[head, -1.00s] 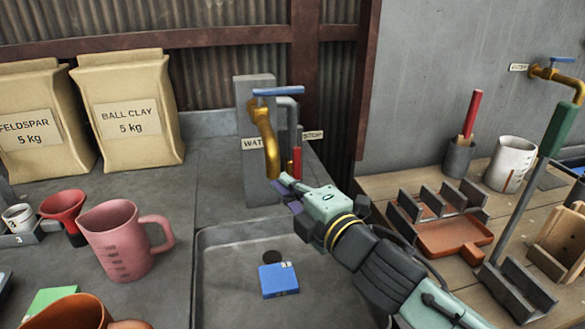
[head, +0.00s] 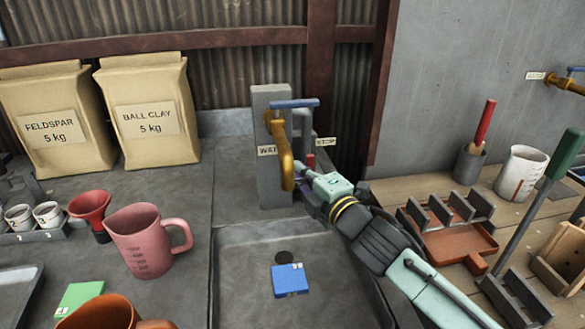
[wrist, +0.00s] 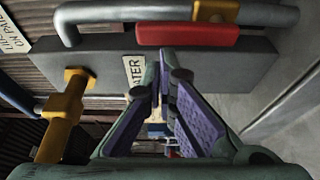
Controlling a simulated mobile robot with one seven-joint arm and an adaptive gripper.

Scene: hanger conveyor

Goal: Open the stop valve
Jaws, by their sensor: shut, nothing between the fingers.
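The stop valve has a red lever (head: 310,160) on a grey pipe (head: 301,122), beside a small STOP label (head: 326,141). In the wrist view, the red lever (wrist: 187,35) lies along the grey pipe (wrist: 265,18), with a brass part (wrist: 215,10) at one end. My gripper (head: 303,173) is at the lever's lower end in the head view and hides part of it. In the wrist view, the fingers of my gripper (wrist: 163,72) are shut and empty, just below the red lever. Whether they touch it I cannot tell.
A brass tap (head: 284,160) with a blue handle (head: 295,103) stands close to the left of my gripper, on a grey post (head: 270,190). Below is a sink (head: 240,262) with a blue box (head: 290,280). A pink jug (head: 140,240) stands left.

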